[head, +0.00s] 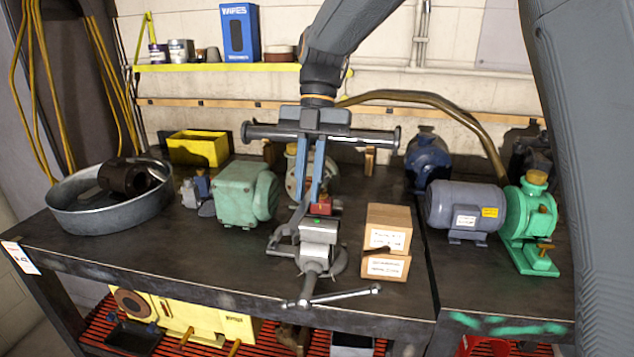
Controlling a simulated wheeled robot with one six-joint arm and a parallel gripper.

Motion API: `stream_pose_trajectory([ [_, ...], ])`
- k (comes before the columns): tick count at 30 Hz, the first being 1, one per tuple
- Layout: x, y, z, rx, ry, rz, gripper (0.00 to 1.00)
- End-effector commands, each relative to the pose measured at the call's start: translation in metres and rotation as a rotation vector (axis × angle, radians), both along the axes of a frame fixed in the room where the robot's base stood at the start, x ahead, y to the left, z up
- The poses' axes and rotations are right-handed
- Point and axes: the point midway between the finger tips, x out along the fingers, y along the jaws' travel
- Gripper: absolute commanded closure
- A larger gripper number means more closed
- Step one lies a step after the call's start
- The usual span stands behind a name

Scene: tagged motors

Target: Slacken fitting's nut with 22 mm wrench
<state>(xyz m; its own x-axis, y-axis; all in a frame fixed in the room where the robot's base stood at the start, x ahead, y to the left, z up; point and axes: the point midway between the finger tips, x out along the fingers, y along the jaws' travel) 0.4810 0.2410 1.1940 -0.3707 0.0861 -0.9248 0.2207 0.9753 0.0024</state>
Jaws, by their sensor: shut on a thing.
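My gripper (311,203) points down over the bench, its two blue fingers close together. It is shut on what looks like a grey wrench (292,220), which slants down to the left beside the vise; its size mark cannot be read. A grey metal vise (318,256) stands at the bench's front edge, with a bar handle in front. A small red part (321,206), perhaps the fitting, shows just above the vise jaws by the right fingertip. The nut cannot be made out, nor whether the tool touches it.
Two stacked cardboard boxes (387,242) stand close right of the vise. A green motor (247,193) is to the left, a grey-blue motor (466,207) and green pump (529,222) to the right. A metal basin (88,216) and yellow bin (198,150) are farther left.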

Motion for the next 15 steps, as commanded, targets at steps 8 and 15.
stream_pose_trajectory([
  [8, 0.004, 0.011, 0.001, 0.0, 0.0, -0.119, 1.0],
  [15, 0.01, 0.027, 0.0, 0.001, 0.001, -0.288, 1.0],
])
